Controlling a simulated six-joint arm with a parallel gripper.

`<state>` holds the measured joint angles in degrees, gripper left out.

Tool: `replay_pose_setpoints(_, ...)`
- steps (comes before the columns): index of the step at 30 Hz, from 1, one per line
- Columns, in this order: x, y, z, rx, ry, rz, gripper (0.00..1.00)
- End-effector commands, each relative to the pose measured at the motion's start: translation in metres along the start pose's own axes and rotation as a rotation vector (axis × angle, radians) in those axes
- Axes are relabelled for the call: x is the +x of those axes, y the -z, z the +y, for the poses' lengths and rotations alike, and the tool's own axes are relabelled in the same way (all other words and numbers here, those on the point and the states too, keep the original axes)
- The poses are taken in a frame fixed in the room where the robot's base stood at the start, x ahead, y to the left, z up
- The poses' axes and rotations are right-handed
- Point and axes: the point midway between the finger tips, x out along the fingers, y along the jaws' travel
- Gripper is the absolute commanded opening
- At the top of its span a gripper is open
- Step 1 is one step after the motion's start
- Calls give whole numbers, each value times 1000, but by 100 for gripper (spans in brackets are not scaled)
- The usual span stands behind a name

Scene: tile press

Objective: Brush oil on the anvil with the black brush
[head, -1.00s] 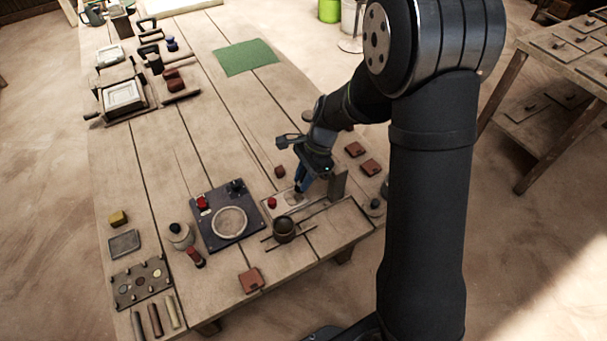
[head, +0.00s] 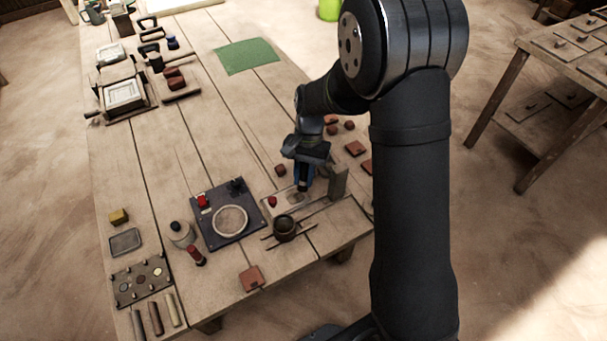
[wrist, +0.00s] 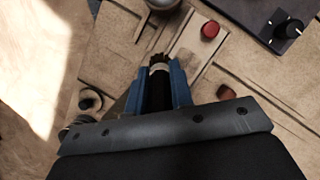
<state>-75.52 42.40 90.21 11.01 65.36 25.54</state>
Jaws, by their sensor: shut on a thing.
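My gripper (head: 304,181) is shut on the black brush (wrist: 158,95) and points down over the right front of the table. In the wrist view the brush's black handle lies between the blue fingers (wrist: 158,88), with a pale band and dark bristles beyond their tips. A light slab with a darker patch (head: 295,198), which looks like the anvil, lies below and beside the gripper. It also shows in the wrist view (wrist: 188,62). I cannot tell whether the bristles touch it. A small round pot (head: 285,227) stands in front of the slab.
A red button (head: 272,202) sits at the slab's left, and an upright post (head: 338,181) stands at its right. A dark plate with a round disc (head: 230,220) lies left. Reddish blocks (head: 355,148) lie behind. The table middle is clear.

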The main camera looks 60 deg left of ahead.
Motion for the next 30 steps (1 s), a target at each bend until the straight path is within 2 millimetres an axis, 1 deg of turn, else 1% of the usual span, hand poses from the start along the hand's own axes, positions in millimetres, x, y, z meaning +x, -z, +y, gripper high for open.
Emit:
replay_pose_setpoints(20,56,20,0,4,1,-2,0)
replay_pose_setpoints(24,71,27,-2,4,1,-1,0)
replay_pose_setpoints(26,66,30,-7,3,2,1,0)
replay_pose_setpoints(30,65,39,-16,3,2,0,0)
